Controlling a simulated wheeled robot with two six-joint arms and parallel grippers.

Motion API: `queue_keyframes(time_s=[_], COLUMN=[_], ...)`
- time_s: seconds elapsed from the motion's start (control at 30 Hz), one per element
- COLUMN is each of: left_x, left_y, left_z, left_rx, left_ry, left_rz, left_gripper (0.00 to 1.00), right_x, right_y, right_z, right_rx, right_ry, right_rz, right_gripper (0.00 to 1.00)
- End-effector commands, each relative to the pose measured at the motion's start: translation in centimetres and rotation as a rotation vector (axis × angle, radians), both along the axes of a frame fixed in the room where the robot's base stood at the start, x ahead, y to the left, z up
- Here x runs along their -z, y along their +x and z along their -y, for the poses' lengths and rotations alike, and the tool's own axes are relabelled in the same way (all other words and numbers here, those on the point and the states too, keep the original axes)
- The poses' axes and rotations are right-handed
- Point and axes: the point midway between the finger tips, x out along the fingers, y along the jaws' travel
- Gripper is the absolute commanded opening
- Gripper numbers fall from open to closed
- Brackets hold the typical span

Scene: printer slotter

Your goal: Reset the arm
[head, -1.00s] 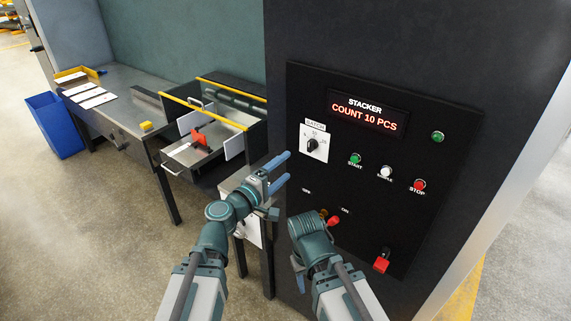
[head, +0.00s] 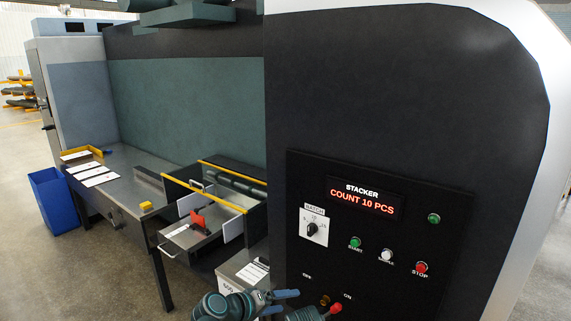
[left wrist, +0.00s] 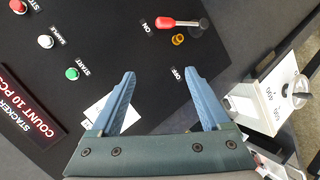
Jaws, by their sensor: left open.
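My left gripper (head: 284,302) is at the bottom of the head view, in front of the lower left part of the black stacker panel (head: 455,215). It also shows in the left wrist view (left wrist: 160,72), with its two blue fingers apart and nothing between them. A lever with a red knob (head: 336,308) is by the ON and OFF labels; in the left wrist view the red knob (left wrist: 172,22) lies beyond the fingers, apart from them.
The panel has a batch dial (head: 312,229), a display (head: 362,200) reading COUNT 10 PCS, and green, white and red buttons. A metal table (head: 130,192) with an open tray unit stands left. A blue bin (head: 54,200) is on the floor. Floor lies clear at the lower left.

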Motion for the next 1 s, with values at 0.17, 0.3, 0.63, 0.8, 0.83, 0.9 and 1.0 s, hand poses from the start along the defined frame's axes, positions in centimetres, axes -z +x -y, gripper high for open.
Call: queue_keyframes(time_s=[0.17,0.3,0.63,0.8,0.83,0.9,1.0], left_x=[6.6,9.5,12.5,14.2,14.5,15.1,15.9], left_y=[-3.5,-5.9,-10.5,-12.2,-12.5,-13.3,-14.5], left_z=[-4.3,-8.5,-14.7,-10.7,-10.1,-8.7,-6.9], left_rx=[0.140,0.197,0.274,0.384,0.403,0.446,0.501], left_ry=[0.382,0.605,0.954,1.009,1.020,1.045,1.076], left_rz=[-0.152,-0.273,-0.491,-0.478,-0.476,-0.472,-0.465], left_gripper=[0.80,0.80,0.80,0.80,0.80,0.80,0.80], right_x=[0.0,0.0,1.0,2.7,3.0,3.6,4.4], right_y=[0.0,0.0,0.0,0.0,0.0,0.0,0.0], right_z=[0.0,0.0,0.0,0.0,0.0,0.0,0.0], right_rx=[0.000,0.000,0.000,0.000,0.000,-0.001,-0.001], right_ry=[0.000,0.000,0.000,0.000,0.000,0.000,0.000], right_rz=[0.000,0.000,0.000,0.000,0.000,0.000,0.000], right_gripper=[0.50,0.50,0.50,0.50,0.50,0.50,0.50])
